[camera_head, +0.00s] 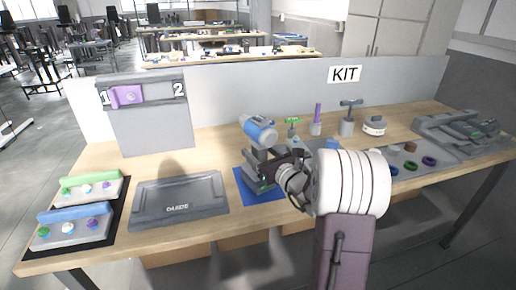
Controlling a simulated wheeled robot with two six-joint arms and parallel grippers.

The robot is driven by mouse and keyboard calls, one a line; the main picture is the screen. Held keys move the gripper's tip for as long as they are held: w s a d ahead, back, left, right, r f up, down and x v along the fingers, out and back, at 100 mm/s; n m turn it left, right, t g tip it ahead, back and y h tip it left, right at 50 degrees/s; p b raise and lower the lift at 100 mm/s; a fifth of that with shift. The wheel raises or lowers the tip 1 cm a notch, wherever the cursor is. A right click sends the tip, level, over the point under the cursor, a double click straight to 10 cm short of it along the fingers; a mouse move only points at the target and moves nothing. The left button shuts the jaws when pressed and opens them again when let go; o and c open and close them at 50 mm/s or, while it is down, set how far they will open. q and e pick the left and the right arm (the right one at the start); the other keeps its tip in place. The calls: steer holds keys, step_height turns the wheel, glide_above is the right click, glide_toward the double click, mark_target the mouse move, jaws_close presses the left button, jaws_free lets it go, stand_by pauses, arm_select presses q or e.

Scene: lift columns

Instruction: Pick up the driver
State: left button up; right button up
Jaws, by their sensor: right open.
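My left gripper is not in view.
A grey case marked GUIDE (180,203) lies left of the driver. Trays with coloured parts (72,232) are at the far left. A panel marked 1 and 2 (150,125) stands behind. Several small tools, including a T-handled one (348,117), stand behind my right arm. A grey tray (440,165) holds rings at right.

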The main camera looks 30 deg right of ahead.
jaws_close()
stand_by(1.4)
steer(key=shift+r, duration=0.15)
